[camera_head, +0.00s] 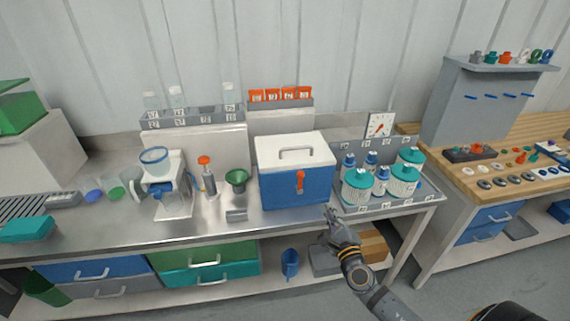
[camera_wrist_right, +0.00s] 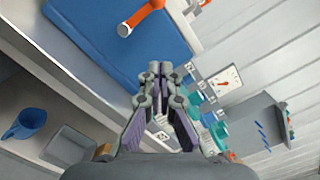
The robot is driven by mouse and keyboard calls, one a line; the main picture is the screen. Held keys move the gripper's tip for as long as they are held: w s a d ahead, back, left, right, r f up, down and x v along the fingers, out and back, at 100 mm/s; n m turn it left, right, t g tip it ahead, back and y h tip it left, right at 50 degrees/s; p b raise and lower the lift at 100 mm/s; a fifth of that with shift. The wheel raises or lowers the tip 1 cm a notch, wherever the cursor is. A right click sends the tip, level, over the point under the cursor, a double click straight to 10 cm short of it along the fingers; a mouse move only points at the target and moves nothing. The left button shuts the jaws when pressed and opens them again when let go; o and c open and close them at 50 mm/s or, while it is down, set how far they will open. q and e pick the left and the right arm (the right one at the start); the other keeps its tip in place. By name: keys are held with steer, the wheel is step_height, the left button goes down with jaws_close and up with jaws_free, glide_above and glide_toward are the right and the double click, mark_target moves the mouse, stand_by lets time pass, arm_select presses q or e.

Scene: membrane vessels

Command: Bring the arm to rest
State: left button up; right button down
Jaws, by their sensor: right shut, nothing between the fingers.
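My right gripper (camera_head: 330,214) is in front of the steel bench, near the lower right corner of the blue cooler box. In the right wrist view my right gripper (camera_wrist_right: 158,70) has its fingertips together with nothing between them. My right arm (camera_head: 356,272) comes in from the bottom of the head view. The cooler box (camera_head: 292,188) has a white lid, a grey handle and an orange latch; its blue front (camera_wrist_right: 130,45) shows beyond the fingers in the wrist view. My left gripper is not in view.
A grey tray (camera_head: 398,204) with teal-lidded jars stands right of the cooler box. A green funnel (camera_head: 237,177) and an orange-topped pump (camera_head: 207,178) stand left of it. Drawers and a blue jug (camera_head: 290,263) are below the bench. A wooden bench (camera_head: 500,190) is at the right, past a floor gap.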

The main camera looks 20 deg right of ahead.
steer(key=s+d+f+m+g, duration=0.2)
steer(key=s+f+m+g, duration=0.15)
steer(key=f+m, duration=0.5)
steer(key=s+d+f+m+g, duration=0.1)
steer(key=s+f+m+g, duration=0.3)
steer(key=f, duration=0.8)
steer(key=s+d+f+m+g, duration=0.2)
steer(key=s+f+m, duration=0.3)
steer(key=f+m, duration=0.45)
steer(key=s+a+f+m+g+y, duration=0.1)
steer(key=s+a+f+m+g, duration=0.2)
steer(key=s+a+f+m, duration=0.3)
steer(key=s+a+f+m+g+y, duration=0.1)
steer(key=s+a+f+m+g, duration=0.3)
steer(key=s+f+m, duration=1)
steer(key=s+a+m, duration=0.2)
steer(key=s, duration=0.6)
steer(key=shift+s+f+y, duration=0.15)
steer(key=shift+f+y, duration=0.25)
